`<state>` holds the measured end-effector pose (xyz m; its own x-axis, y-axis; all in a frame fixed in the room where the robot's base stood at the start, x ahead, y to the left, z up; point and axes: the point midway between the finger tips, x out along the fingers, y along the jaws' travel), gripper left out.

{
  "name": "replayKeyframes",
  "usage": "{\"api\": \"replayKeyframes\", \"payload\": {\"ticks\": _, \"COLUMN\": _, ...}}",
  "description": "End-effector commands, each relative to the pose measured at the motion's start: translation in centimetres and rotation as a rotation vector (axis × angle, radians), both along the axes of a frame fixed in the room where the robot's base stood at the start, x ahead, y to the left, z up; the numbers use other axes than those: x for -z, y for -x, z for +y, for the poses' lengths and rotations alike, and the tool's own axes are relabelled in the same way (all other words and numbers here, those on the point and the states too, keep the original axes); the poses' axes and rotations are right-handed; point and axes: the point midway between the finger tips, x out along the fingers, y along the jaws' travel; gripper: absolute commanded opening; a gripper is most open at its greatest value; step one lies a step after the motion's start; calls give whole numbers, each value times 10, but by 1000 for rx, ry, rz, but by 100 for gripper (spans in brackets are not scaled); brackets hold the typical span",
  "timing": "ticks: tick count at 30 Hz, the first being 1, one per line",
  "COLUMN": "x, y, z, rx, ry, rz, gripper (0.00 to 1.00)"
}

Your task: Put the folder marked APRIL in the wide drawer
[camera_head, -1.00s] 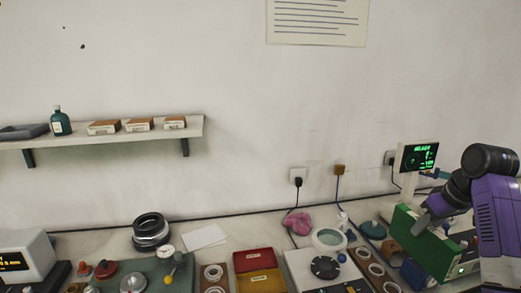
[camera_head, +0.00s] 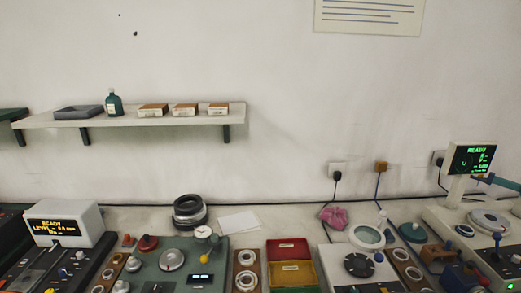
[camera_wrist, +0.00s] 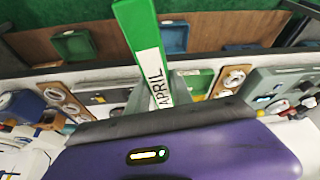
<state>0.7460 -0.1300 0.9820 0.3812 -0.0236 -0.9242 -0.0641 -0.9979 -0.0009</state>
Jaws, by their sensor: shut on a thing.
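The green folder (camera_wrist: 138,30) shows in the wrist view, with a white label reading APRIL. My gripper (camera_wrist: 156,95) is shut on it, with grey fingers on either side of the label end. Neither the folder nor my gripper shows in the head view now. I cannot make out the wide drawer in either view.
The head view shows a crowded bench with a display box (camera_head: 64,224), black rings (camera_head: 189,210), a red tray (camera_head: 288,248), a yellow tray (camera_head: 291,274) and a screen (camera_head: 472,158). A wall shelf (camera_head: 235,113) holds small boxes. Little bench is free.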

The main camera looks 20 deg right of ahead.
Motion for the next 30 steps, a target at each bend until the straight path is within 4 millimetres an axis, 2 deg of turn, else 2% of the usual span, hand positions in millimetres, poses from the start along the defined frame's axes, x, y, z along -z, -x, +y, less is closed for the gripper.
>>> {"api": "replayKeyframes", "payload": {"ticks": 1, "x": 15, "y": 3, "z": 24, "rx": -19, "ry": -3, "rz": 5, "gripper": 0}}
{"api": "replayKeyframes", "payload": {"ticks": 3, "x": 30, "y": 4, "z": 49, "rx": -30, "ry": -2, "rz": 3, "gripper": 0}}
{"api": "replayKeyframes", "payload": {"ticks": 9, "x": 66, "y": 7, "z": 102, "rx": -55, "ry": 0, "rz": 1, "gripper": 0}}
{"api": "replayKeyframes", "payload": {"ticks": 14, "x": 88, "y": 9, "z": 136, "rx": -71, "ry": 1, "rz": 1, "gripper": 0}}
{"api": "replayKeyframes", "payload": {"ticks": 25, "x": 86, "y": 7, "z": 132, "rx": -68, "ry": 1, "rz": -3, "gripper": 0}}
{"api": "replayKeyframes", "payload": {"ticks": 26, "x": 97, "y": 8, "z": 130, "rx": -65, "ry": 1, "rz": -2, "gripper": 0}}
{"api": "replayKeyframes", "payload": {"ticks": 30, "x": 119, "y": 8, "z": 130, "rx": -63, "ry": 1, "rz": -3, "gripper": 0}}
